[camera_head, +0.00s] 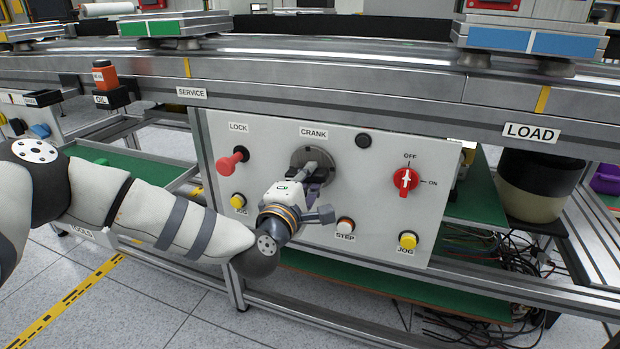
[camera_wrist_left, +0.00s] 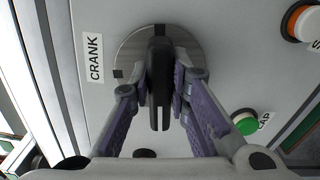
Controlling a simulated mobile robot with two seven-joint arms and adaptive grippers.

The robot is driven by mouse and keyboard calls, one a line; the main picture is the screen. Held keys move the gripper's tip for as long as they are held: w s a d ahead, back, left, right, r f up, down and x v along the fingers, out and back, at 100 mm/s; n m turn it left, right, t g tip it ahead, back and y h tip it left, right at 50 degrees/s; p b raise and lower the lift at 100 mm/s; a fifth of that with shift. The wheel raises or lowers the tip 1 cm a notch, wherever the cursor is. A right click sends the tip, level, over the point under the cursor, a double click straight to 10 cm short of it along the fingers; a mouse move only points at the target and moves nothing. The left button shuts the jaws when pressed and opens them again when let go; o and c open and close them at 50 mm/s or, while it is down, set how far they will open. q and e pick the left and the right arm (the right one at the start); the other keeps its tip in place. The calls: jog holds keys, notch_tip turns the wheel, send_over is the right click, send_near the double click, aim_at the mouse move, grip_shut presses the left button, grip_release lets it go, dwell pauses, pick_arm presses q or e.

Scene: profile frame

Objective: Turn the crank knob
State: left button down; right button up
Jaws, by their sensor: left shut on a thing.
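The crank is a round grey metal disc (camera_head: 304,157) under the CRANK label on the white panel. In the left wrist view the disc (camera_wrist_left: 131,48) carries a dark upright knob (camera_wrist_left: 158,75). My left gripper (camera_head: 313,172) reaches the crank from the front and covers most of the knob in the head view. In the left wrist view its two purple-grey fingers (camera_wrist_left: 158,95) stand on either side of the dark knob and are shut on it. My right gripper is in neither view.
On the same panel (camera_head: 350,230) are a red LOCK knob (camera_head: 231,160), a red OFF/ON switch (camera_head: 405,180), a STEP button (camera_head: 345,224) and yellow JOG buttons (camera_head: 407,240). A metal rail (camera_head: 330,95) runs above the panel.

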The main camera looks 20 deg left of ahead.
pick_arm(q)
jog(key=shift+d, duration=0.1)
dwell(0.3)
jog(key=c, duration=1.5)
grip_release()
jog(key=shift+s, duration=0.1)
jog(key=s, duration=1.1)
jog(key=shift+s+a, duration=0.25)
jog(key=shift+s, duration=0.15)
